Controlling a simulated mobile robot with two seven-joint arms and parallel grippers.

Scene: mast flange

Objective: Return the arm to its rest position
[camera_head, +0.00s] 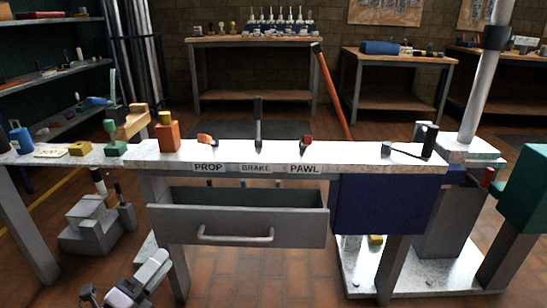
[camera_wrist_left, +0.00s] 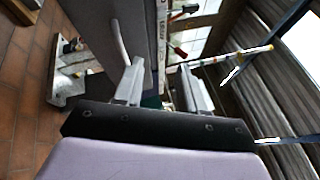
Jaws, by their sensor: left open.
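My left gripper (camera_head: 140,281) is low at the bottom left of the head view, in front of the bench and below the drawer's left end. In the left wrist view, my left gripper (camera_wrist_left: 160,66) has its two fingers spread apart. No object is seen held between them. The bench and drawer appear turned sideways beyond the fingers. My right gripper is in neither view.
The grey drawer (camera_head: 240,222) stands pulled out under the bench top (camera_head: 350,157). Levers labelled PROP, BRAKE and PAWL stand above it. A stepped grey block (camera_head: 90,225) is on the floor at left. A mast (camera_head: 483,80) rises at right.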

